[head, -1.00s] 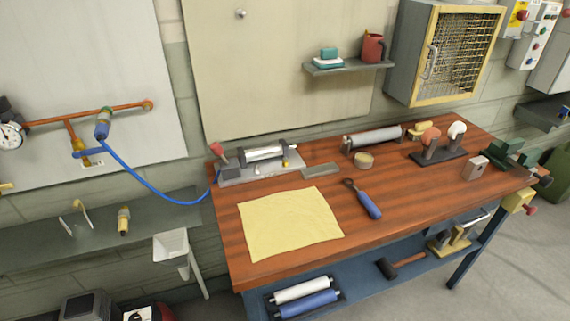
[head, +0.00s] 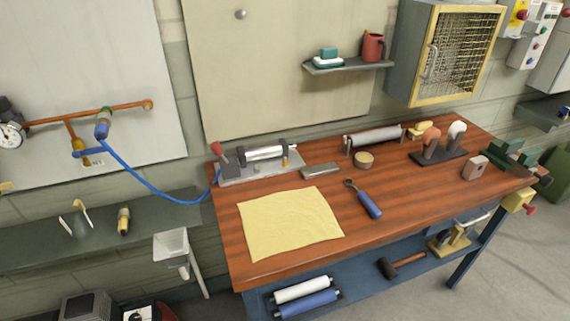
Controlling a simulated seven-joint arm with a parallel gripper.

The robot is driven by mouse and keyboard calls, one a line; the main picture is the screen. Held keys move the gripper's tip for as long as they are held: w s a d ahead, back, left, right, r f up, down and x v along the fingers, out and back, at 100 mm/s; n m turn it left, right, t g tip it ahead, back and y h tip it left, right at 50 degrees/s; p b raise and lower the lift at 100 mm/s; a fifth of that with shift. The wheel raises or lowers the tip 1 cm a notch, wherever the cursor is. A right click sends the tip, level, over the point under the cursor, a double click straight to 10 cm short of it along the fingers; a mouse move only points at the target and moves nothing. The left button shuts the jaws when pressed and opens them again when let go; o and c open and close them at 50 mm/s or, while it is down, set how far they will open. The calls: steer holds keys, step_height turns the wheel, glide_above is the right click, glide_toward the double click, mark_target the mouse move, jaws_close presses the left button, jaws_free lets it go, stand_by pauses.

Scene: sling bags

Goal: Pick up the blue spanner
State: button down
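The blue spanner (head: 369,205) lies flat on the wooden workbench (head: 405,205), right of a yellow cloth. Its blue handle points toward the front edge and its dark metal head points back and left. Nothing touches it. My gripper is not in the head view.
The yellow cloth (head: 290,223) lies left of the spanner. Behind it are a grey block (head: 321,171), a clamp fixture (head: 262,165), a round tan pot (head: 363,160) and a roller (head: 373,138). A stamp stand (head: 438,155) and small metal block (head: 475,168) stand right. Bench around the spanner is clear.

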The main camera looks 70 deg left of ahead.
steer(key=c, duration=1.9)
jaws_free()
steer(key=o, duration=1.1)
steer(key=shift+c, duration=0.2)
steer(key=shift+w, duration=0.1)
